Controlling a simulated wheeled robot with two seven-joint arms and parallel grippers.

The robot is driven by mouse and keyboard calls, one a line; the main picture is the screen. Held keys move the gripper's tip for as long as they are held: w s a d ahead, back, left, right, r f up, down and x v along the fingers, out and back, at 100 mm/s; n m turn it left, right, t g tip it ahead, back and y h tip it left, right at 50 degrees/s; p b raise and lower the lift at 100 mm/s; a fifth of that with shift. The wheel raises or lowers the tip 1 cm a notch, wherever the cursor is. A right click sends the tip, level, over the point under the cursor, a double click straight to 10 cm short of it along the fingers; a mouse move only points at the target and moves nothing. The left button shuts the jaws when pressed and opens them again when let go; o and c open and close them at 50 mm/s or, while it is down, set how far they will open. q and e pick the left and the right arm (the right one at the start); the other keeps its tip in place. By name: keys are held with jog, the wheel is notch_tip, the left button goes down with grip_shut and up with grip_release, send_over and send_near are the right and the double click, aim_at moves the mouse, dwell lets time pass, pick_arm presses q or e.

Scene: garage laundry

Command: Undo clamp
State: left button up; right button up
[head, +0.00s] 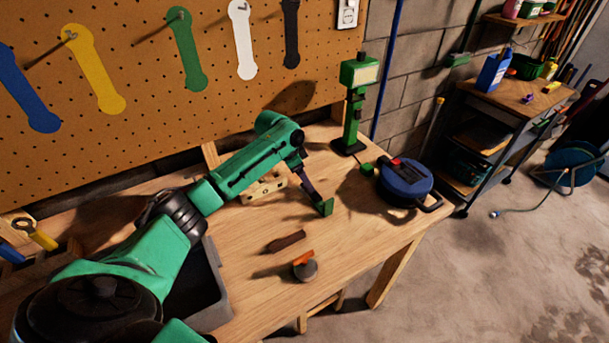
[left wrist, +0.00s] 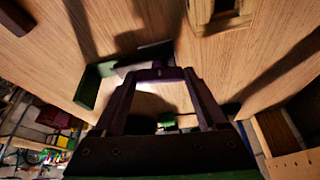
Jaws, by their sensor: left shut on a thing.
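A small green angled piece, which looks like the clamp (head: 326,207), is at the tips of my left gripper (head: 312,196), low over the wooden workbench (head: 350,235). In the left wrist view the clamp (left wrist: 92,90) shows as a dark green bracket just left of and beyond the fingers. My left gripper (left wrist: 158,76) is shut on it there; the exact contact is dark and hard to make out. I cannot tell whether the clamp touches the bench. My right gripper is not in view.
A wooden block (head: 262,189) lies behind the gripper. A green lamp (head: 356,105) and a blue reel (head: 407,180) stand at the right end. A dark brown piece (head: 286,242) and a grey-and-orange item (head: 306,268) lie in front. A grey bin (head: 218,296) is at left.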

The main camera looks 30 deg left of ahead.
pick_arm(q)
jog(key=shift+s+d+r+n+p, duration=0.15)
jog(key=shift+r+n+p, duration=0.2)
jog(key=shift+n+p, duration=0.75)
jog(key=shift+f+y, duration=0.2)
jog(key=shift+y, duration=0.1)
jog(key=shift+f, duration=0.15)
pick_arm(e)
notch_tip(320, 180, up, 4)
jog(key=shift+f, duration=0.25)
pick_arm(q)
jog(key=o, duration=1.3)
jog(key=b+v, duration=0.2)
jog(key=v, duration=1.2)
jog(key=shift+s, duration=0.3)
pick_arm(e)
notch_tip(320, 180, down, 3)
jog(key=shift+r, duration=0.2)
